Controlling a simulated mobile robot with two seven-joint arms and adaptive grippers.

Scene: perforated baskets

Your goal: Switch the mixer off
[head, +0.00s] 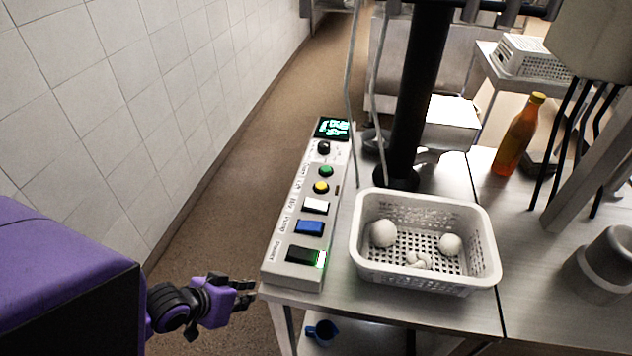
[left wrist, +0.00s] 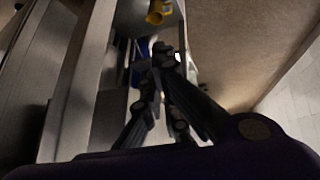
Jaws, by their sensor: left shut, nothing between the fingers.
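A grey control panel (head: 297,244) stands along the left edge of the metal table. At its near end is a black rocker switch (head: 303,255) whose right end glows green. Behind it are a blue rocker (head: 309,227), a white rocker (head: 316,205), a yellow button (head: 321,187), a green button (head: 326,171), a black knob (head: 323,148) and a lit display (head: 332,128). My left gripper (head: 247,291) is shut and empty, just left of the panel's near end and apart from it. Its fingers (left wrist: 165,58) also show in the left wrist view.
A white perforated basket (head: 425,279) with several pale round things stands right of the panel. Behind it rises a black column (head: 415,90). An orange bottle (head: 515,140) stands at the back right. A blue mug (head: 322,332) is below the table. The aisle left of the panel is clear.

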